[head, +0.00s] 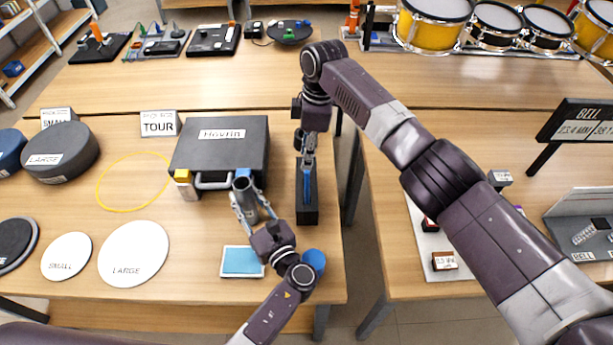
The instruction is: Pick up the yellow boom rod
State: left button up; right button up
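I cannot make out a yellow boom rod in the head view. The yellow things near me are a thin yellow ring (135,181) lying flat on the table and a small yellow block (183,176) at the front of the dark case (236,151). My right gripper (308,157) points down over a narrow black holder (308,214) with a blue strip (306,186) in it; whether it touches the strip is unclear. My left gripper (249,199) has its fingers apart beside the blue block (243,177) at the case's front right corner.
White discs (134,253) and dark round pads (61,153) lie on the left. A blue tablet (242,261) and a blue round thing (314,261) lie near the front edge. A gap separates this table from the right one. Yellow drums (429,31) stand behind.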

jog(key=f, duration=0.5)
jog(key=shift+s+a+f, duration=0.15)
jog(key=shift+a+f, duration=0.1)
jog(key=shift+a, duration=0.15)
grip_shut()
